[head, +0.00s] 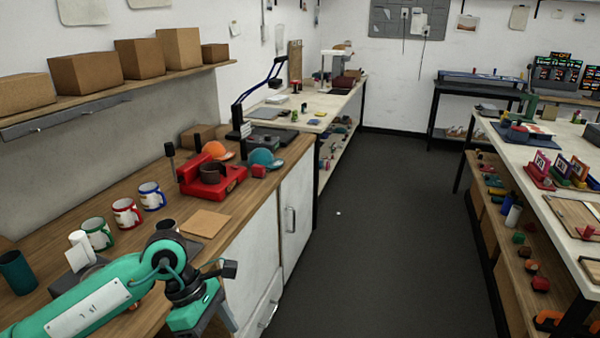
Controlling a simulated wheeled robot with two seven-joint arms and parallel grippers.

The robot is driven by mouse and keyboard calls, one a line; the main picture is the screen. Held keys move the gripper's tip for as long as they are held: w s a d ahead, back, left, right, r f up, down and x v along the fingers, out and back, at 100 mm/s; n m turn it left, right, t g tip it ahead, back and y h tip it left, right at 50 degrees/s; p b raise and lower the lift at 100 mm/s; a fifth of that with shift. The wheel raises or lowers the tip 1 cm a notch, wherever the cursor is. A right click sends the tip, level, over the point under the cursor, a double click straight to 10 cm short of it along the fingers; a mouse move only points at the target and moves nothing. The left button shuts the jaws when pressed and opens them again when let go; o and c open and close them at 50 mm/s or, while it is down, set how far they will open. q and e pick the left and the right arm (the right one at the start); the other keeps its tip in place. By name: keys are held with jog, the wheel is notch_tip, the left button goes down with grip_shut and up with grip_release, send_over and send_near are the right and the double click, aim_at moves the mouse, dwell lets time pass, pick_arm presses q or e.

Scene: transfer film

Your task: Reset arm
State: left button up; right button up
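My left arm (110,296), teal-green with a white label, reaches in from the lower left over the wooden bench (80,182). Its wrist bends down near the bench's front edge. My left gripper (216,322) is at the bottom edge of the picture, and its fingertips are cut off or hidden, so I cannot tell whether it is open. I see nothing held in the part that shows. My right arm and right gripper are not in view.
Green (97,233), red (126,213) and blue (151,196) patterned mugs stand on the bench beyond the arm. A red press (211,178), caps and a brown sheet (203,222) are farther along.

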pick_arm(q)
jog(key=w+d+f+n+h, duration=0.4)
jog(key=w+d+n+h, duration=0.1)
jog(key=d+n+h, duration=0.35)
jog(key=w+a+f+n+t+h, duration=0.2)
jog(key=w+f+n+t+h, duration=0.25)
jog(key=w+f+n, duration=0.35)
jog(key=s+a+f+n+t+y, duration=0.1)
jog(key=a+f+n+t+y, duration=0.45)
jog(key=f+n, duration=0.65)
jog(key=s+a+f+n+t+y, duration=0.1)
jog(key=a+f+n+t+y, duration=0.45)
jog(key=f+n, duration=0.65)
jog(key=s+a+f+n+g+y, duration=0.3)
jog(key=s+f+n, duration=0.1)
jog(key=s+f, duration=0.75)
jog(key=s+a+f+n+g+y, duration=0.2)
jog(key=s+a+f+n, duration=0.15)
jog(key=s+f, duration=0.85)
jog(key=s+f+n+g+y, duration=0.1)
jog(key=s+f+n+g, duration=0.1)
jog(key=s, duration=1.1)
jog(key=s+f+n+g, duration=0.3)
jog(key=s+f+g, duration=0.2)
jog(key=s, duration=0.8)
notch_tip(320, 180, down, 2)
jog(key=shift+y, duration=0.4)
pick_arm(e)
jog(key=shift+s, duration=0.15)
